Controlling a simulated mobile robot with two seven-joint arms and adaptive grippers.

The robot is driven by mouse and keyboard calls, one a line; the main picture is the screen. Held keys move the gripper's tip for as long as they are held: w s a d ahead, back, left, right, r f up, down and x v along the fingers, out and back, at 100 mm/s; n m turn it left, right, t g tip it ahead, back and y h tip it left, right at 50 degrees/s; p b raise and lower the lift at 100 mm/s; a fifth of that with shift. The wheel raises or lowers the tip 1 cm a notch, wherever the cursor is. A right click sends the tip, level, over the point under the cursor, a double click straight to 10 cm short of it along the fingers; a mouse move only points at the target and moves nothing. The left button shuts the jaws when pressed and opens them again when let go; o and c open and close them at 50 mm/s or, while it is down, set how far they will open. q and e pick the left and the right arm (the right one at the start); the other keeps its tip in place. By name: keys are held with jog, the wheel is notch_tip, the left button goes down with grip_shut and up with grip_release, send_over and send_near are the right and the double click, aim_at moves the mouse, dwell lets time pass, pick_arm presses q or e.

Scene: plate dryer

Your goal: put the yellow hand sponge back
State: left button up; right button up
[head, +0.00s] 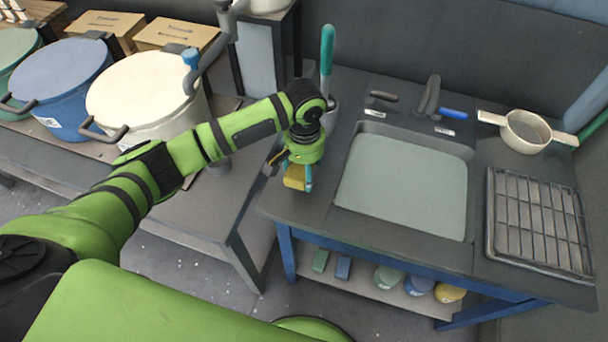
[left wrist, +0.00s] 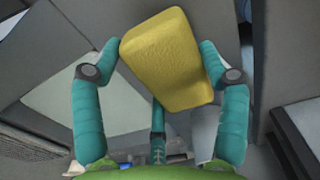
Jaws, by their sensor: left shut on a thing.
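The yellow hand sponge (head: 295,176) is a small rounded block held at my left gripper (head: 297,178) in the head view. In the left wrist view the sponge (left wrist: 167,62) sits tilted between the teal fingers of my left gripper (left wrist: 163,75), which is shut on it. In the head view the gripper hangs at the left edge of the sink counter, left of the basin (head: 403,185). I cannot tell how far above the counter the sponge is. My right gripper is not in view.
A shelf (head: 370,291) under the counter holds a green block (head: 320,261), a blue block (head: 343,268) and several bowls. A drying rack (head: 540,222) and a strainer (head: 526,132) are on the right. Large pots (head: 146,100) stand on the left table.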

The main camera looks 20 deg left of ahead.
pick_arm(q)
jog(key=shift+s+f+p, duration=0.1)
jog(key=shift+f+p, duration=0.25)
jog(key=shift+f, duration=1.45)
jog(key=o, duration=0.9)
jog(key=shift+f, duration=0.15)
jog(key=shift+o, duration=0.2)
notch_tip(320, 180, up, 12)
jog(key=shift+r+b, duration=0.2)
jog(key=shift+b, duration=0.45)
